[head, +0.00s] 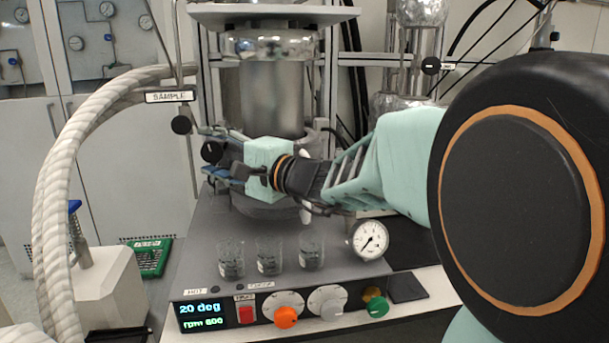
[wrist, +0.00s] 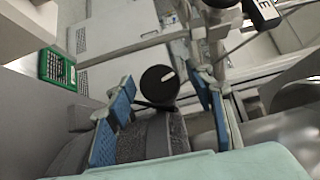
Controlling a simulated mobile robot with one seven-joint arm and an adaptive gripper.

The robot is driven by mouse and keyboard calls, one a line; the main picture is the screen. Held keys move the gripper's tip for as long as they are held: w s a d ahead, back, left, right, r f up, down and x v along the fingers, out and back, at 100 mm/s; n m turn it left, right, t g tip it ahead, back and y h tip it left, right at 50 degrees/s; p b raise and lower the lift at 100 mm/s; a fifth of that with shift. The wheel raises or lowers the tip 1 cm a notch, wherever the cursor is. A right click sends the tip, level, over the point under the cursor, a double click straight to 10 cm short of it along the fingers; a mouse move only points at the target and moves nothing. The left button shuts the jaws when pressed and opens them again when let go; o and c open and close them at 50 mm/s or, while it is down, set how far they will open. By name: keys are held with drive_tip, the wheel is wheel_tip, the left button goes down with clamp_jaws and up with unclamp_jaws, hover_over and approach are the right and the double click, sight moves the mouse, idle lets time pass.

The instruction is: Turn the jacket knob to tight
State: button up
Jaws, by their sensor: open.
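A round black knob with a white pointer mark (wrist: 160,84) shows in the wrist view between my fingers. In the head view a black knob (head: 212,152) sits at the left of the glass vessel, just beyond my fingertips. I take it to be the jacket knob, but no label on it is readable. My gripper (head: 224,162) is open, with its blue finger pads on either side of the knob. In the wrist view my gripper (wrist: 164,92) shows gaps between each pad and the knob, so neither seems to touch. The pointer mark leans to the upper right there.
The glass vessel (head: 273,95) stands behind my gripper. Another black knob (head: 181,125) hangs under the SAMPLE label (head: 171,96). Small beakers (head: 270,256), a gauge (head: 370,240) and orange (head: 286,317), grey and green knobs are in front. A thick white hose (head: 60,190) curves at left.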

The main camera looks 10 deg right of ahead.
drive_tip(key=shift+r+n+g+h+p, duration=0.2)
drive_tip(key=shift+n+g+h+p, duration=0.5)
drive_tip(key=shift+p, duration=3.55)
drive_tip(key=shift+r+n+g+h+p, duration=0.15)
drive_tip(key=shift+n+g+h+p, duration=0.5)
drive_tip(key=shift+p, duration=3.6)
drive_tip(key=shift+n+h+p, duration=0.25)
drive_tip(key=shift+n+p, duration=0.1)
drive_tip(key=shift+p, duration=0.2)
